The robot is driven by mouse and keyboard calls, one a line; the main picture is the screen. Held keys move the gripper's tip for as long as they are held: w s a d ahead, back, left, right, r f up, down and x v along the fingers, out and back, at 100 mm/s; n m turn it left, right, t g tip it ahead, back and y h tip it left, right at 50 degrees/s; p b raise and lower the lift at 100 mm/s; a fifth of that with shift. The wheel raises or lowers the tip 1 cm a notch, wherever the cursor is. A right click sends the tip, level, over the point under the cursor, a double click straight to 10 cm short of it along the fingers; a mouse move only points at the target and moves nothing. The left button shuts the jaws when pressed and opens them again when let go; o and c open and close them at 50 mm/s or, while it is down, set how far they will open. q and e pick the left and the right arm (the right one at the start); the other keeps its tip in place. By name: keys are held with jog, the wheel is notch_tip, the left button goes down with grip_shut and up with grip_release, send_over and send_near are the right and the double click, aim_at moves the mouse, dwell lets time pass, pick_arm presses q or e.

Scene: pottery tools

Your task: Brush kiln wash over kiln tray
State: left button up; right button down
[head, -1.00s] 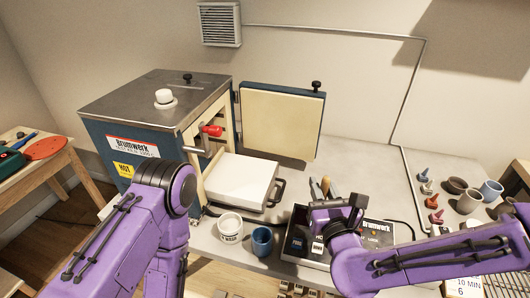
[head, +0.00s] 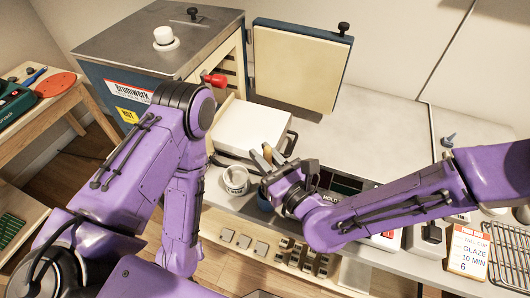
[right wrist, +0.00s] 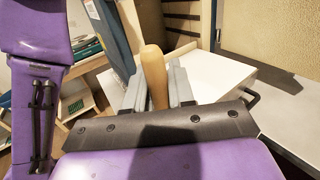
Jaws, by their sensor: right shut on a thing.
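The kiln tray (head: 262,123), a pale flat slab, sticks out of the open kiln front; it also shows in the right wrist view (right wrist: 208,78). My right gripper (head: 270,160) is shut on the brush (head: 267,152), whose wooden handle stands up between the grey fingers in the right wrist view (right wrist: 154,72). The brush's bristle end is hidden. The gripper is just in front of the tray. The white kiln wash pot (head: 236,182) stands left of the gripper. A blue cup (head: 264,203) is mostly hidden beneath it. My left gripper is out of view.
The kiln (head: 150,62) stands behind left, its door (head: 300,65) swung open to the right. A red-handled lever (head: 214,80) juts from its front. A dark controller box (head: 345,184) lies right of the gripper. Free counter (head: 385,130) spreads behind right.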

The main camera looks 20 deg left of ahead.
notch_tip(320, 180, down, 6)
jog(key=b, duration=0.4)
jog(key=shift+f+b, duration=0.15)
jog(key=shift+b, duration=0.2)
jog(key=shift+s, duration=0.1)
jog(key=c, duration=0.9)
grip_release()
jog(key=shift+d, duration=0.15)
jog(key=p+v, duration=0.1)
jog(key=v, duration=0.9)
jog(key=shift+s+d+p, duration=0.1)
jog(key=shift+s+p, duration=0.05)
jog(key=shift+p, duration=0.25)
